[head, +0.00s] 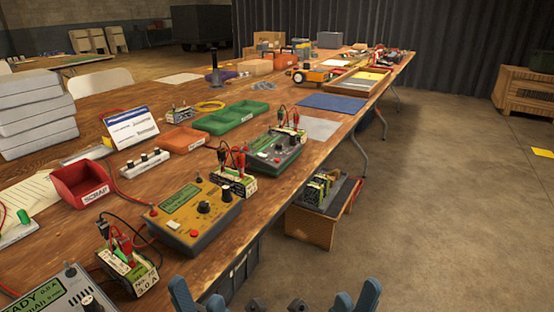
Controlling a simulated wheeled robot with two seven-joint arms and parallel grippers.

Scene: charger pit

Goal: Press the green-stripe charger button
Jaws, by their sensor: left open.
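Three chargers stand along the table's near edge. The yellow one (214,222) has a green display, a black knob and a red button (194,233). Farther back is a dark grey charger (280,158) with a green display and a small red button. A grey charger (52,291) with a green "READY" display is cut off at the bottom left.
Battery packs with clipped leads stand beside the chargers, one (130,274) near the front and one (238,182) behind the yellow charger. A red scrap bin (83,183) and green trays (235,118) lie behind.

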